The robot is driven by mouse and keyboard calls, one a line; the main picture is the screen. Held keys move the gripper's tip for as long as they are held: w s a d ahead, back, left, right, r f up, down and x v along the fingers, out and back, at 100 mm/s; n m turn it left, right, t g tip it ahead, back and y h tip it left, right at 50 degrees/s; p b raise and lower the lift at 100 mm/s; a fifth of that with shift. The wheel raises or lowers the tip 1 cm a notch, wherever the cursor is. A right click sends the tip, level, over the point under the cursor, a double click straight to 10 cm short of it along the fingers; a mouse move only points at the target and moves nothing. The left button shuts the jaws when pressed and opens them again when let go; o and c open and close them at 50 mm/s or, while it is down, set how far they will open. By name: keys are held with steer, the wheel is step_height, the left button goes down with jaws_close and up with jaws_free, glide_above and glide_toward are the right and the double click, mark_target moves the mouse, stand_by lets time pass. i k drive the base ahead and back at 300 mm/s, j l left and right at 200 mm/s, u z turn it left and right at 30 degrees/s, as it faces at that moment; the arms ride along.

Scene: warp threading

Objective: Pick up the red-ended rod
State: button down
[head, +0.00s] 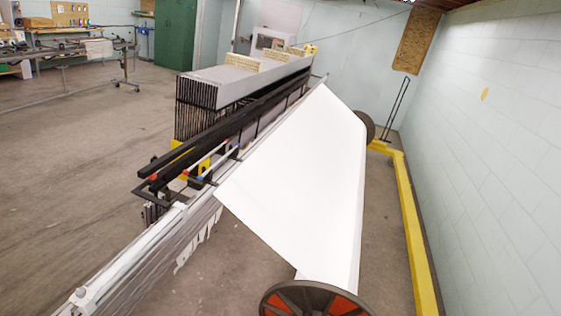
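Small coloured rod ends show at the near end of the loom. A red end (153,178) sits at the tip of a dark bar, and a second red-orange spot (185,173) lies just right of it. A blue end (201,178) is beside them. The rods are small here, and I cannot tell which red end belongs to the red-ended rod. Their far lengths run back along the loom, partly hidden by dark bars and white cloth. My gripper is not in view.
A white warp sheet (305,165) slopes down to a roller with a black and red disc (315,302). A metal beam (140,262) crosses the lower left. A yellow rail (413,230) runs by the right wall. Open floor (75,165) lies left.

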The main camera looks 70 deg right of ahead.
mark_target(185, 172)
steer(key=z, duration=1.45)
